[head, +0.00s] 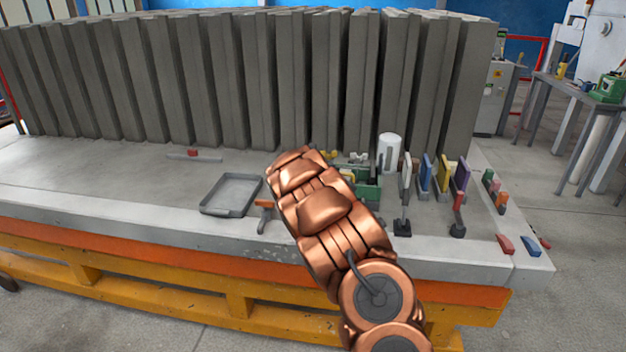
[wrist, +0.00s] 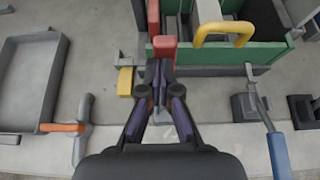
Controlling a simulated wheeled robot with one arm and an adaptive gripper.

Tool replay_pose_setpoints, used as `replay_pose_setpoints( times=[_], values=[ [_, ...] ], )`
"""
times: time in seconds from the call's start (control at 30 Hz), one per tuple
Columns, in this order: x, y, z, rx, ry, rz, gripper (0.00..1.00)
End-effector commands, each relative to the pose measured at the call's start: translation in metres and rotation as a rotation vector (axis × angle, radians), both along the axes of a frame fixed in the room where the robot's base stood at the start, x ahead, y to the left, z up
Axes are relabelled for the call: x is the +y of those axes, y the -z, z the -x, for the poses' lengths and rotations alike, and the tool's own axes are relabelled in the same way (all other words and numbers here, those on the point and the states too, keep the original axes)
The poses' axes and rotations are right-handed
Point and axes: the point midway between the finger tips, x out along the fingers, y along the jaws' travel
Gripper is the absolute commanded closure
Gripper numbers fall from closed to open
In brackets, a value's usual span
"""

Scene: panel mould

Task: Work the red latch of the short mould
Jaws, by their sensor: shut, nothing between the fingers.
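A green mould (wrist: 215,52) with a yellow handle (wrist: 222,32) stands at the top of the wrist view. In the head view the green mould (head: 369,193) is partly hidden behind my arm. A red block (wrist: 164,48), which looks like the latch, sits at its near left corner. A second red piece (wrist: 153,14) shows just behind it. My gripper (wrist: 158,72) is shut and empty, its fingertips right at the near side of the red block. I cannot tell whether they touch it. In the head view my arm hides the gripper.
A grey tray (head: 232,193) lies to the left. An orange-handled tool (wrist: 66,128) and a small yellow block (wrist: 125,81) are left of my fingers; a blue-handled lever (wrist: 277,152) is to the right. Upright coloured panels (head: 443,172) and a white cylinder (head: 389,150) stand beyond. Grey slabs (head: 220,80) line the back.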

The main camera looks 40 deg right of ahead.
Motion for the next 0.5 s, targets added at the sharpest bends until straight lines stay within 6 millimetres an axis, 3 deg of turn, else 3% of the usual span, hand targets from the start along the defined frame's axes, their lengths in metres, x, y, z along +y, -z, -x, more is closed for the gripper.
replay_pose_setpoints(
  times=[0.5],
  values=[
    [-0.015,-0.001,0.008,-0.001,0.018,0.001,1.00]
  ],
)
